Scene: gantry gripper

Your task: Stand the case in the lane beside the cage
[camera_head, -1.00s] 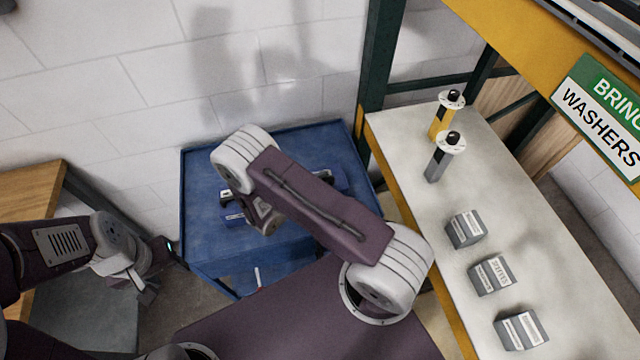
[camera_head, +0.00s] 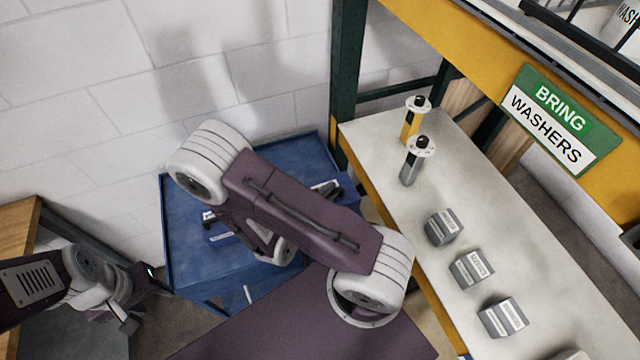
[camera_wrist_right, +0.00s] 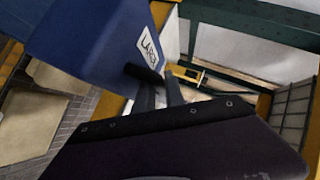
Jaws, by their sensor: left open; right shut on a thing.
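In the right wrist view a blue case (camera_wrist_right: 95,40) with a white, partly readable label fills the upper left. My right gripper (camera_wrist_right: 158,88) is shut on it at a dark part along its lower edge, perhaps a handle. In the head view my right forearm covers this gripper, and I cannot make out the held case there. A grey wire mesh (camera_wrist_right: 295,105) stands at the right in the wrist view; black wire bars (camera_head: 575,22) show at the head view's top right. I cannot tell which is the cage, nor identify the lane. My left gripper (camera_head: 126,320) is open and empty at the lower left.
A blue cart (camera_head: 180,265) stands against the white wall under my right arm. The pale bench (camera_head: 390,165) holds a yellow-and-black post (camera_head: 413,122), a grey post (camera_head: 412,165) and several grey boxes (camera_head: 443,228). A "BRING WASHERS" sign (camera_head: 560,120) hangs on the yellow beam.

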